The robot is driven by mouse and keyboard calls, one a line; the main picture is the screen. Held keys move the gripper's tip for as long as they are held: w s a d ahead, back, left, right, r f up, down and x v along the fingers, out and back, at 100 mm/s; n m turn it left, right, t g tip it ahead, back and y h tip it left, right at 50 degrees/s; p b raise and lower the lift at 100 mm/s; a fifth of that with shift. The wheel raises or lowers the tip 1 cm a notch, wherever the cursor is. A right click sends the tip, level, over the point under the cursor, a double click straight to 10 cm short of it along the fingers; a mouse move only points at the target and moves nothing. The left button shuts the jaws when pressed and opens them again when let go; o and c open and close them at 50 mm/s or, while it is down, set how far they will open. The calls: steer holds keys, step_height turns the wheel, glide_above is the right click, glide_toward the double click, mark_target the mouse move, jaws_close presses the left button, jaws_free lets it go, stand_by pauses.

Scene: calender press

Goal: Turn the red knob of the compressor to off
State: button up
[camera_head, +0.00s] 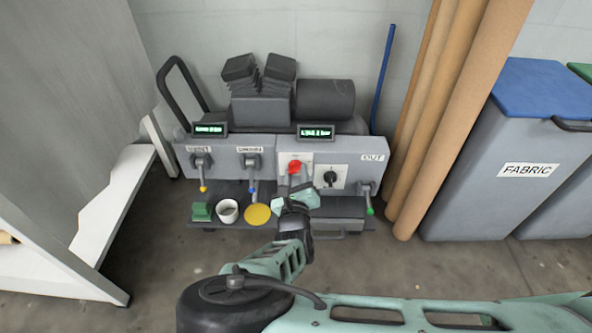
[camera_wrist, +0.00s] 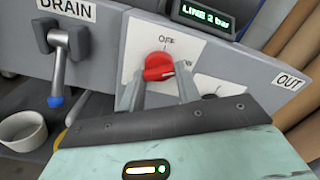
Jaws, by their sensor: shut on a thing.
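The red knob (camera_head: 294,168) sits on a white plate on the front of the grey compressor (camera_head: 325,151). In the wrist view, the red knob (camera_wrist: 158,67) is near the middle, with a small dark label above it and another, partly hidden, at its right. My gripper (camera_head: 296,181) reaches up to the knob from below. In the wrist view, the two grey fingers of my gripper (camera_wrist: 161,80) stand on either side of the knob and are shut on it. The lower part of the plate is hidden behind my gripper.
A black knob (camera_head: 330,177) is close on the right. Levers with yellow, blue (camera_head: 252,188) and green tips hang from the front. A white cup (camera_head: 228,211) and a yellow disc (camera_head: 257,215) sit on the low shelf. Brown rolls (camera_head: 432,120) and a FABRIC bin (camera_head: 490,205) stand right.

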steer(key=n+p, duration=0.2)
steer(key=p, duration=0.1)
steer(key=shift+r+n, duration=0.3)
steer(key=shift+n, duration=0.1)
steer(key=n+p, duration=0.2)
steer(key=shift+d+f+n, duration=0.1)
steer(key=shift+n, duration=0.3)
steer(key=n+p, duration=0.1)
steer(key=n, duration=0.2)
steer(key=shift+n+p, duration=0.5)
steer(key=shift+n, duration=1.2)
steer(key=o, duration=1)
steer(key=shift+s, duration=0.15)
